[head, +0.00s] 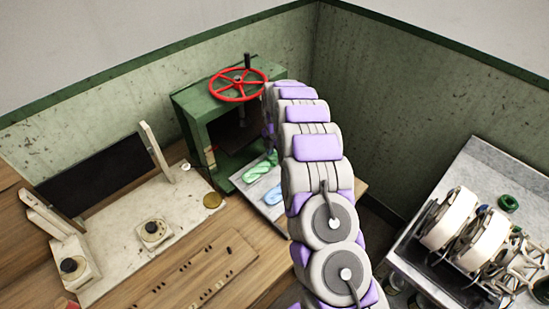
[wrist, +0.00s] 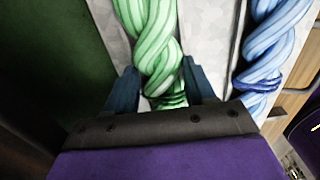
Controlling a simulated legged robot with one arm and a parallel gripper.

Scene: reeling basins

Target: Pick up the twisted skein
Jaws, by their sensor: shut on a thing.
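A green twisted skein (wrist: 152,35) lies between my gripper's dark blue fingers in the wrist view. My gripper (wrist: 160,84) is shut on it near its narrow end. In the head view the green skein (head: 260,168) lies on a grey tray (head: 272,219), in front of the green press. A blue twisted skein (wrist: 272,40) lies to the right of my gripper, apart from it; it also shows in the head view (head: 273,195). My arm hides my gripper in the head view.
The green press (head: 190,117) with a red handwheel (head: 238,85) stands just behind the tray. A pale board with posts (head: 115,245) lies on the wooden bench at left. A metal table (head: 415,247) with white reels (head: 450,218) stands at right.

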